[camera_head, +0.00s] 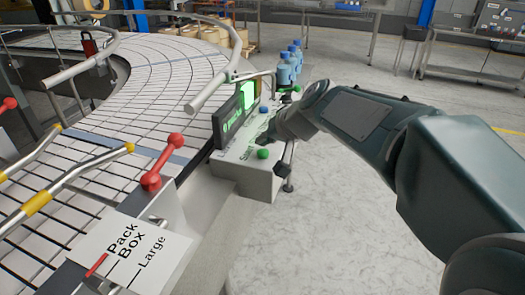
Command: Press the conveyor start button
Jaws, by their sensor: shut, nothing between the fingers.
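The control box (228,165) is a pale grey box beside the curved conveyor (105,75). A green screen (234,124) stands upright on its conveyor side. A green button (263,154) is on the near part of its top, and another green button (297,89) shows at the far end. A blue button (264,109) is further back on the panel.
A sign reading "Pack Box Large" (124,250) and a red-knobbed lever (163,162) stand near the front. Curved metal guide rails (205,92) run along the conveyor. Blue bottles (286,68) stand behind the panel.

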